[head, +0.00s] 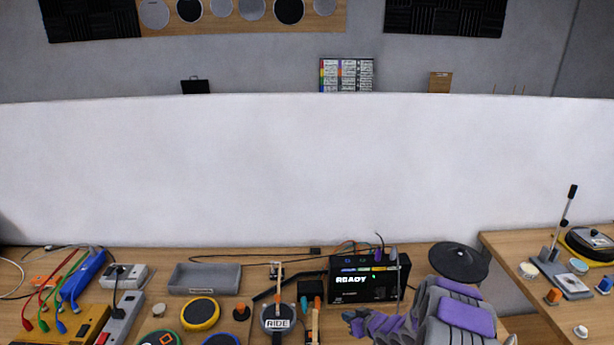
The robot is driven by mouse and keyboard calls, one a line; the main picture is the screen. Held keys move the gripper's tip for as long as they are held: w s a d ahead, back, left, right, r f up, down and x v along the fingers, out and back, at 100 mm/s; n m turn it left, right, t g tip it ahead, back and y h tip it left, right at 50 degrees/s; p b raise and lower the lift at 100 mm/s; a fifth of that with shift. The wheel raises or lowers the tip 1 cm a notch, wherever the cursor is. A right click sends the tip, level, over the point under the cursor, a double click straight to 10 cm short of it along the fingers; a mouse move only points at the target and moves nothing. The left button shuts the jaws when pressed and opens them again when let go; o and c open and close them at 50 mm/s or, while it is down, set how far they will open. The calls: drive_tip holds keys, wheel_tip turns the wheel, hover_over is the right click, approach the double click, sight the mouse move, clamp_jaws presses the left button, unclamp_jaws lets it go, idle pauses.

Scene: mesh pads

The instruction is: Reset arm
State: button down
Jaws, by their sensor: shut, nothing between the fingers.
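My grey and purple arm shows at the lower right of the head view. My gripper (352,317) is at its left end, in front of the black module box, and looks shut and empty. The black box (350,298) has a screen reading READY. A dark round pad marked RIDE (277,322) lies to the left of the gripper, apart from it. The lower part of my arm is cut off by the frame's bottom edge.
A grey tray (205,279), a yellow-rimmed pad (200,313) and a power strip (125,310) with cables are on the left. A dark round pad (459,262) stands behind my arm. A second table (505,245) is at the right. A white partition (300,170) closes off the back.

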drive_tip(key=s+d+r+m+g+h, duration=0.1)
drive_tip(key=s+d+r+g+h, duration=0.2)
drive_tip(key=s+r, duration=0.5)
drive_tip(key=s+d+r+m+g+h, duration=0.15)
drive_tip(key=s+r+h, duration=0.3)
drive_tip(key=r, duration=0.85)
drive_tip(key=s+a+r+g, duration=0.2)
drive_tip(key=s+r, duration=0.1)
drive_tip(key=s, duration=0.9)
drive_tip(key=s+a+r+m+g+y+b, duration=0.1)
drive_tip(key=s+a+r+g, duration=0.1)
drive_tip(key=s, duration=1.1)
drive_tip(key=s+a+r+m+g, duration=0.1)
drive_tip(key=s+a+r+g, duration=0.1)
drive_tip(key=s, duration=1.1)
wheel_tip(320, 180, up, 2)
drive_tip(key=shift+a+r+g, duration=0.25)
drive_tip(key=shift+a+g, duration=0.15)
drive_tip(key=shift+g, duration=0.05)
